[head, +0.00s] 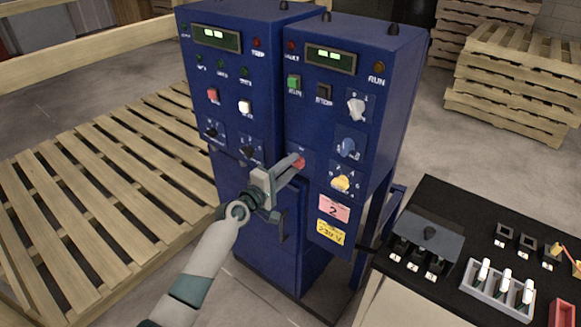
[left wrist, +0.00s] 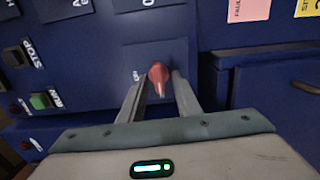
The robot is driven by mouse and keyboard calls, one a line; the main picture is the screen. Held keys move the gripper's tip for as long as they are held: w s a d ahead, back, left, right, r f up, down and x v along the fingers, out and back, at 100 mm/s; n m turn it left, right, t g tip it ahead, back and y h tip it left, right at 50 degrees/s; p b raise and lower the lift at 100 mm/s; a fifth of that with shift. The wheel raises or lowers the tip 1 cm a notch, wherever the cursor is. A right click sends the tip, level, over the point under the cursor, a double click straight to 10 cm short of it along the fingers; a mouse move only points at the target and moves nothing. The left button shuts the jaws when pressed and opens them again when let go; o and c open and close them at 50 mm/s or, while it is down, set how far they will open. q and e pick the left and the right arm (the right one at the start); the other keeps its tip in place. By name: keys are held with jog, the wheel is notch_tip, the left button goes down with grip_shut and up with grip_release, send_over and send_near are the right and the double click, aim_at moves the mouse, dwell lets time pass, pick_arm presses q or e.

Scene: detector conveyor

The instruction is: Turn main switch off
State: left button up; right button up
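The red main switch (head: 299,162) is a small knob on the front of the right-hand blue cabinet. It also shows in the left wrist view (left wrist: 158,76), with its narrow handle pointing down towards my gripper. My left gripper (head: 293,164) is at the switch, with one finger on each side of the knob. In the left wrist view the fingers (left wrist: 158,88) stand apart, with narrow gaps to the knob, so they do not appear to grip it. In the head view the fingers partly hide the switch. My right gripper is out of view.
Above the switch are RUN and STOP buttons (head: 324,93); a white knob (head: 356,109), a blue knob (head: 346,147) and a yellow knob (head: 341,182) are to its right. A black control desk (head: 440,205) is at right. Wooden pallets (head: 75,200) lie at left.

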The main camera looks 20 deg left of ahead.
pick_arm(q)
jog(key=shift+s, duration=0.1)
jog(key=shift+s+a, duration=0.2)
jog(key=shift+s, duration=0.25)
jog(key=b+v, duration=0.3)
jog(key=v, duration=1.3)
jog(key=shift+s, duration=0.1)
